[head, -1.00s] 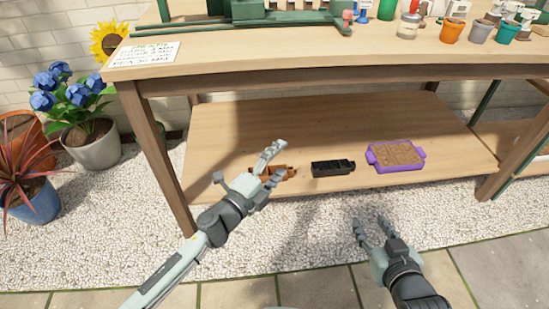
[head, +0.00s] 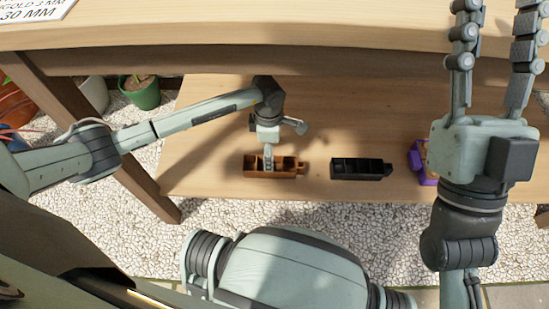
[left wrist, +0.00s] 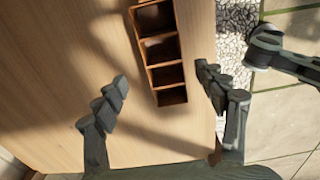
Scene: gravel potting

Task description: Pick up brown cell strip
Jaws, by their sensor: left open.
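The brown cell strip (head: 287,172) lies on the lower wooden shelf near its front edge, its open cells facing up. In the left wrist view, the brown cell strip (left wrist: 158,60) shows between the spread fingers, nearer the right one. My left gripper (head: 284,146) is open and hangs just over the strip; one finger overlaps its cells in the head view, and I cannot tell if it touches. My right gripper (head: 497,30) is open and empty, raised at the right.
A black cell strip (head: 361,169) lies to the right of the brown one. A purple tray (head: 424,178) is partly hidden behind my right arm. The bench top (head: 300,35) overhangs the shelf. White gravel (head: 240,218) lies in front; the shelf left of the strip is clear.

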